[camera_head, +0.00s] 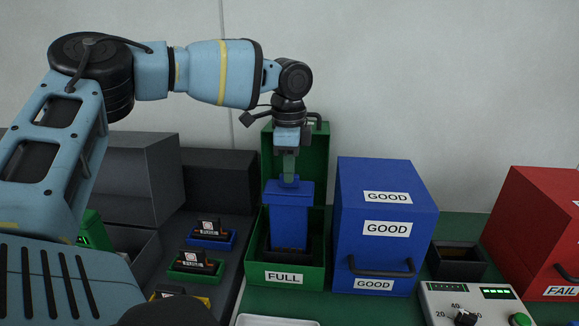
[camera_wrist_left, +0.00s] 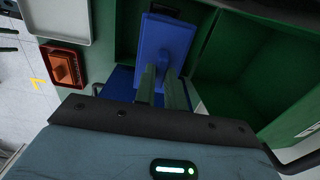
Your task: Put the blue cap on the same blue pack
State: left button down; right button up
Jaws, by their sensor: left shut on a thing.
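My left gripper (camera_head: 289,178) points down over the open green box labelled FULL (camera_head: 255,250) and is shut on the top of the blue cap (camera_head: 288,190). The cap is the wide upper part of an upright blue piece. The narrower blue pack (camera_head: 289,228) shows directly beneath it, inside the box, its lower end in a dark part. I cannot tell whether cap and pack touch. In the left wrist view the fingers (camera_wrist_left: 160,88) reach to a blue surface (camera_wrist_left: 165,45) and partly hide it. My right gripper is not in view.
A blue box labelled GOOD (camera_head: 385,195) stands close on the right. A red box (camera_head: 535,220) and a control panel (camera_head: 475,303) are farther right. Small blue (camera_head: 211,244), green (camera_head: 185,275) and yellow trays with black units lie left.

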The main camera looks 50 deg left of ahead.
pick_arm(q)
jog(key=c, duration=1.4)
grip_release()
notch_tip(320, 180, up, 8)
jog(key=shift+f, duration=0.15)
